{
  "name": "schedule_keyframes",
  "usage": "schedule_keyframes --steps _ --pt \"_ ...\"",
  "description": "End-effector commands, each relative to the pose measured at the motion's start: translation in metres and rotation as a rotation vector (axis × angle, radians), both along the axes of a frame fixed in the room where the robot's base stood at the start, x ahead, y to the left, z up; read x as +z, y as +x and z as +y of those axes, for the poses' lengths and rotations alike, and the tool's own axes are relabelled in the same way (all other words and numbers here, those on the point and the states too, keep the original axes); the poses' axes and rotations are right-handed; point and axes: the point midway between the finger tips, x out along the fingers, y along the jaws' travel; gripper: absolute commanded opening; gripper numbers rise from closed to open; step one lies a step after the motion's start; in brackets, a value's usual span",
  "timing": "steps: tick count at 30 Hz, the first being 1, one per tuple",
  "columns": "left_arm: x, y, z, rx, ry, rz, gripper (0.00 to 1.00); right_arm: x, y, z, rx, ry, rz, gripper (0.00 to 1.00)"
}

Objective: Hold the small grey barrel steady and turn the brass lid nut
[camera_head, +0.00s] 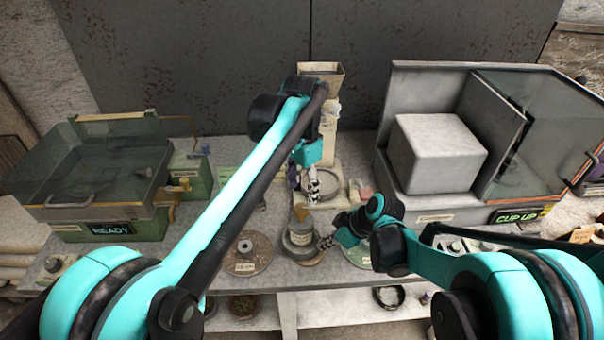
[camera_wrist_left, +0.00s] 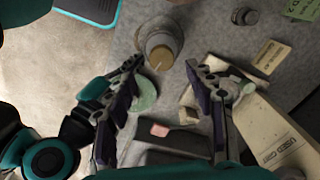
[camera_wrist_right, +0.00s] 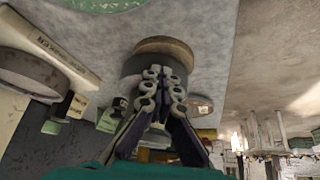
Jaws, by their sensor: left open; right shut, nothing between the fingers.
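The small grey barrel (camera_head: 297,250) stands upright on a round base at the middle of the bench. The brass lid nut (camera_head: 301,212) is on its top. In the left wrist view the brass nut (camera_wrist_left: 161,57) and the grey barrel (camera_wrist_left: 153,36) show beyond my fingers. My left gripper (camera_wrist_left: 165,68) is open and empty; in the head view it hangs above and behind the barrel. My right gripper (camera_head: 326,242) is shut and empty just right of the barrel. In the right wrist view its fingers cover part of the barrel (camera_wrist_right: 131,67); I cannot tell whether they touch it.
A brown disc (camera_head: 248,253) lies left of the barrel and a green disc (camera_head: 357,254) right. A cream tower (camera_head: 327,150) stands behind. A green machine marked READY (camera_head: 100,228) is at left, a glass-fronted cabinet (camera_head: 430,206) at right.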

Motion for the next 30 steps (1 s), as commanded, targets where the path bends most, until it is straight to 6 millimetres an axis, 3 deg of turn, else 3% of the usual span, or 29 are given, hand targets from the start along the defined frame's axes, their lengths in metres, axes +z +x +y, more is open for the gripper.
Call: schedule_keyframes --steps 3,9,30 --pt "0.025 0.000 0.000 0.000 0.000 0.000 0.55 -0.001 0.000 0.000 0.000 -0.002 0.001 0.00" --pt "0.052 0.000 0.000 -0.001 0.000 0.000 0.55 -0.001 0.000 0.000 0.000 -0.002 0.001 0.00" --pt "0.058 0.000 0.000 -0.001 0.000 0.000 0.55 0.005 -0.002 -0.003 -0.001 -0.001 0.001 0.00"
